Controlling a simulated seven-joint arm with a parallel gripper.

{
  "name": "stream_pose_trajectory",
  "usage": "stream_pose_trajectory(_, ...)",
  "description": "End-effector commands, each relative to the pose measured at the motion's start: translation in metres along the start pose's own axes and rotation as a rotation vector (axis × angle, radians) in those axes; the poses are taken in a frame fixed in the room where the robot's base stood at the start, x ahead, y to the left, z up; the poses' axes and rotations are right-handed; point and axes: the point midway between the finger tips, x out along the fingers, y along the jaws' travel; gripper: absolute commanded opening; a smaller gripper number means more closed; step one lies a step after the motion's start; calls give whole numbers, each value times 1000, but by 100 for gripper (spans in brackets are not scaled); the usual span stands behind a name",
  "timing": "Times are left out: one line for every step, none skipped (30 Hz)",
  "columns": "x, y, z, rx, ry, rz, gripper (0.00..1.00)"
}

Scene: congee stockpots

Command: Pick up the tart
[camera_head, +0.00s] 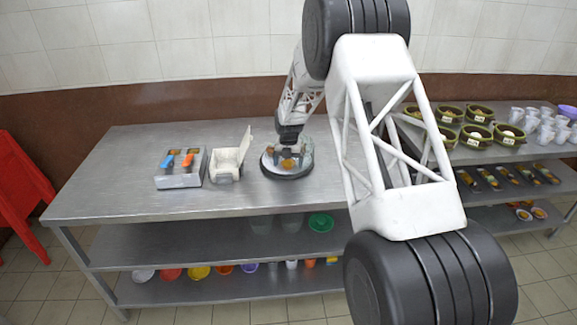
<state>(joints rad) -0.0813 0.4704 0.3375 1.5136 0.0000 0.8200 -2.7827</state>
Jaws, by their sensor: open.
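A small orange-yellow round item, which looks like the tart (289,164), sits on a round dark-based stand (287,175) with a clear, glassy part around it. The stand is on the steel table, right of its middle. My gripper (286,154) is pointed down right above the stand, with its end close over the tart. It is open. Its fingers are small in view and blend with the stand's contents, so I cannot tell whether they touch the tart.
A white open-lidded box (226,166) and a metal tray (180,180) with orange- and blue-handled tools stand left of the stand. Colourful bowls (199,272) fill the lower shelf. A second table at right holds dark pots (480,114) and cups (547,132). The steel table's left end is clear.

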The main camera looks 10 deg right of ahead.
Motion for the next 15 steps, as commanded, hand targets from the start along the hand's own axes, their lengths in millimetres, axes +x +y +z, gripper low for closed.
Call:
stream_pose_trajectory(0,0,0,0,0,0,93)
stream_pose_trajectory(0,0,0,0,0,0,93)
stream_pose_trajectory(0,0,0,0,0,0,93)
stream_pose_trajectory(0,0,0,0,0,0,93)
stream_pose_trajectory(0,0,0,0,0,0,93)
stream_pose_trajectory(0,0,0,0,0,0,93)
stream_pose_trajectory(0,0,0,0,0,0,93)
stream_pose_trajectory(0,0,0,0,0,0,93)
stream_pose_trajectory(0,0,0,0,0,0,93)
stream_pose_trajectory(0,0,0,0,0,0,93)
stream_pose_trajectory(0,0,0,0,0,0,93)
stream_pose_trajectory(0,0,0,0,0,0,90)
stream_pose_trajectory(0,0,0,0,0,0,85)
stream_pose_trajectory(0,0,0,0,0,0,81)
stream_pose_trajectory(0,0,0,0,0,0,75)
